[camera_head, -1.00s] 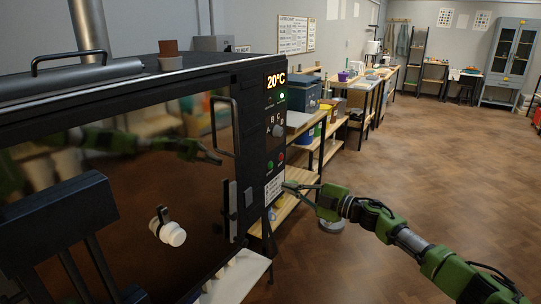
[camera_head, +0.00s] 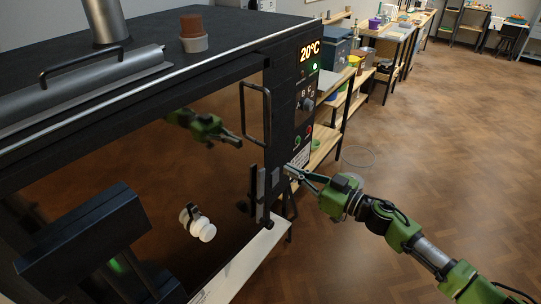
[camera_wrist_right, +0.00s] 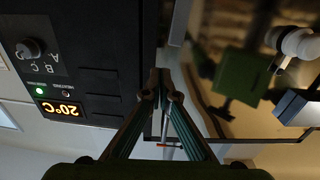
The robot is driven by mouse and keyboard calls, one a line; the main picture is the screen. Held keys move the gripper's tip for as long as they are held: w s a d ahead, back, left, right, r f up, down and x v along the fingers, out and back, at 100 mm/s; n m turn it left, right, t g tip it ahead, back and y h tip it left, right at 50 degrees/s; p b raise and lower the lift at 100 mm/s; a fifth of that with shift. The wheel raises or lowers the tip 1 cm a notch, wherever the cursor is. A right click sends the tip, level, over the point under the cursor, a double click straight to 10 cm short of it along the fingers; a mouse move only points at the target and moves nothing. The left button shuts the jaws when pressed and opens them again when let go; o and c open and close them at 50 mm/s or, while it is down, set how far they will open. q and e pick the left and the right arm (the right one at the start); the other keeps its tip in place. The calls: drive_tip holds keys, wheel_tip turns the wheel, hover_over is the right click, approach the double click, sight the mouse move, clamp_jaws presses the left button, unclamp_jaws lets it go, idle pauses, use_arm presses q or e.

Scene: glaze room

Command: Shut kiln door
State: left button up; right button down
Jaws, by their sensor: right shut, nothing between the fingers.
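The kiln (camera_head: 285,38) stands at the left with its dark, glossy door (camera_head: 150,170) facing me. The door lies close to the kiln front; I cannot tell whether a narrow gap remains. It has a black loop handle (camera_head: 244,115), a lower latch (camera_head: 258,188) and a white round plug (camera_head: 200,226). The plug also shows in the right wrist view (camera_wrist_right: 298,42). My right gripper (camera_head: 290,168) is shut and empty beside the door's right edge, below the control panel (camera_head: 303,90). Its fingertips (camera_wrist_right: 161,82) point at the kiln front; contact is unclear. My left gripper is out of view.
A brown and grey pot (camera_head: 193,34) stands on the kiln top near a flue. Shelves and benches with pots (camera_head: 345,60) run along the wall behind. A white ledge (camera_head: 245,262) shows below the door. The wooden floor (camera_head: 440,120) at the right is open.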

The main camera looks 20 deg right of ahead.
sight(262, 156)
drive_tip(key=p+x, duration=0.1)
drive_tip(key=x, duration=0.5)
drive_tip(key=shift+w+a+r, duration=0.1)
drive_tip(key=shift+w+a, duration=0.15)
drive_tip(key=shift+w+a+p, duration=0.35)
drive_tip(key=shift+w, duration=0.25)
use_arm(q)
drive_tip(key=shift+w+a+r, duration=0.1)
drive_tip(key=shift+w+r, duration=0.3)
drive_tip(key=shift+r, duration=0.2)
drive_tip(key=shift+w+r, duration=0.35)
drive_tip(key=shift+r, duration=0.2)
use_arm(e)
drive_tip(key=shift+w, duration=0.1)
